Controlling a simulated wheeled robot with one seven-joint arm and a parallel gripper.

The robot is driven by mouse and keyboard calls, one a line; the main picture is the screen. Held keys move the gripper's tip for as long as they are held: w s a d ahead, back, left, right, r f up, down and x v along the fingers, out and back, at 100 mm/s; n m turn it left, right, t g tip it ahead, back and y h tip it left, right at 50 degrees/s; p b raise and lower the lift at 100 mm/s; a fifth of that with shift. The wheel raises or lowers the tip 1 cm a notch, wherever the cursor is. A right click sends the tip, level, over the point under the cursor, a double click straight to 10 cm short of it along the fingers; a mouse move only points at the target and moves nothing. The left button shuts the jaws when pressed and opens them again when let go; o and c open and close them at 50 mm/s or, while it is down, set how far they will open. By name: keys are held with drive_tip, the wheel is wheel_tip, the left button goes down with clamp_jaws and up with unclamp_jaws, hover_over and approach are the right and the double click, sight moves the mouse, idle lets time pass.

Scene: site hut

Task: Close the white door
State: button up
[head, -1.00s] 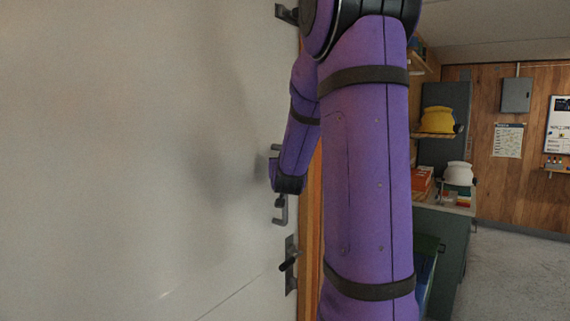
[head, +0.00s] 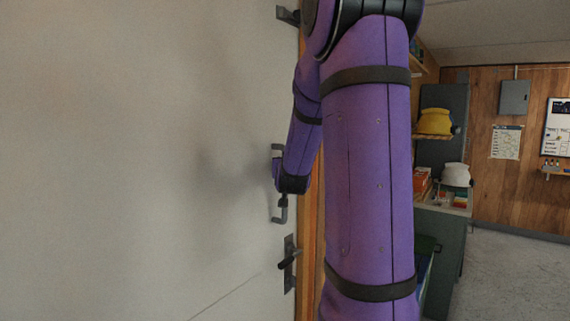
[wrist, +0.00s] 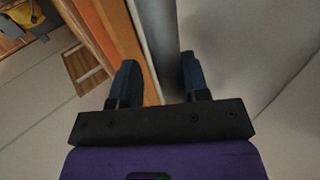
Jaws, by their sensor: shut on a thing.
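The white door (head: 140,160) fills the left of the head view. A grey pull handle (head: 281,212) stands on it near its right edge, and a dark lever (head: 288,262) sits below that. In the wrist view, the two dark fingers of my gripper (wrist: 159,63) stand either side of a grey bar, which appears to be the pull handle. The door's face also shows at the right of the wrist view (wrist: 235,45). I cannot tell whether the door is fully shut.
An orange wooden door frame (head: 311,230) runs along the door's right edge. To the right are a shelf with a yellow helmet (head: 434,121), a white helmet (head: 456,175) and a dark green cabinet (head: 450,250). Open grey floor (head: 515,270) lies at the far right.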

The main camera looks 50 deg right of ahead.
drive_tip(key=shift+s+d, duration=0.1)
drive_tip(key=shift+s, duration=0.05)
drive_tip(key=v, duration=1.1)
drive_tip(key=shift+r, duration=0.1)
idle(0.4)
drive_tip(key=a+f+n+y, duration=0.2)
drive_tip(key=a+n+y, duration=0.4)
drive_tip(key=a+y, duration=0.9)
drive_tip(key=s+a+f+n+g+h, duration=0.1)
drive_tip(key=s+a+n+g, duration=0.2)
drive_tip(key=s+a, duration=1)
drive_tip(key=a+g, duration=0.1)
drive_tip(key=g, duration=0.2)
drive_tip(key=shift+s+f+n+g+h, duration=0.25)
drive_tip(key=shift+s+n+g+h, duration=0.05)
drive_tip(key=shift+s+g, duration=0.1)
